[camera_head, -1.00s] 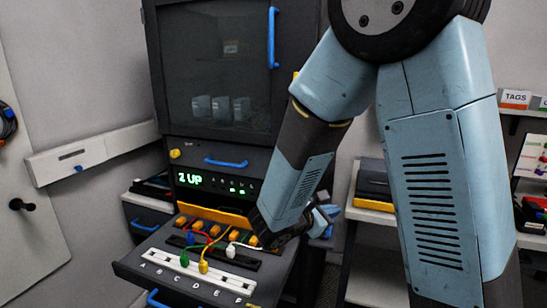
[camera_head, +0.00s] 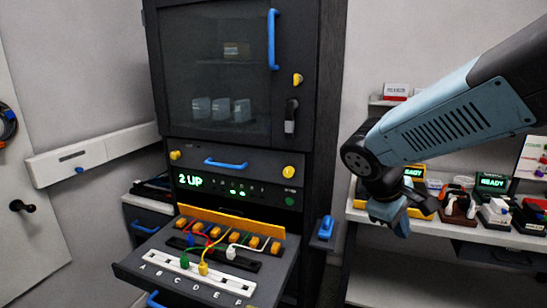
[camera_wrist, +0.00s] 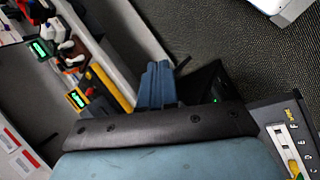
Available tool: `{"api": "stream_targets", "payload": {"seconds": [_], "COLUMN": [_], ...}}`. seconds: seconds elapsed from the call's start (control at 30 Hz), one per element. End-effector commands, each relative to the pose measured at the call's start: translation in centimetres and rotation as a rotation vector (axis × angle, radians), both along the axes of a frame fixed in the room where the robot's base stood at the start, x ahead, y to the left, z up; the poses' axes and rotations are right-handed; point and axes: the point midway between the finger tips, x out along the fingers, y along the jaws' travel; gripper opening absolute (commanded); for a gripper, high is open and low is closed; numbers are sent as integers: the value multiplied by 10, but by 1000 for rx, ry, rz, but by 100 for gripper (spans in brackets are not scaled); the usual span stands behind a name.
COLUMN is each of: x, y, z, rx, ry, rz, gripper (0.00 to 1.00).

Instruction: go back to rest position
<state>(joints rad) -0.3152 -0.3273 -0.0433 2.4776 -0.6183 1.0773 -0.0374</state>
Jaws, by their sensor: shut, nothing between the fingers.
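My gripper (camera_head: 391,215) hangs at the right of the cabinet in the head view, in front of the shelf with the small devices, and points down. It is shut and empty. In the wrist view its closed blue fingers (camera_wrist: 156,84) show at the middle. The pulled-out cable tray (camera_head: 208,284) sits to the left, clear of my gripper. Green, yellow and white plugs stand at the lettered strip (camera_head: 196,273), and red and blue cables lie behind. The display (camera_head: 190,181) reads "2 UP".
The dark cabinet (camera_head: 325,120) stands left of my arm. A shelf (camera_head: 465,234) with several devices, some with lit "READY" screens (camera_head: 492,182), is behind my gripper. A blue handle (camera_head: 326,229) juts from the cabinet's right side. Open floor (camera_wrist: 225,40) shows in the wrist view.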

Motion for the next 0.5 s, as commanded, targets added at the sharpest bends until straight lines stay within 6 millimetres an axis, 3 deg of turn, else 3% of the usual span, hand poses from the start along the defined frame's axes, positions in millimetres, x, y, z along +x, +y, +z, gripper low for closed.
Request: {"api": "stream_targets", "payload": {"seconds": [0.5], "x": [-49], "y": [16], "z": [49], "rx": [485], "ry": [-331], "rz": [-362], "gripper": [0]}}
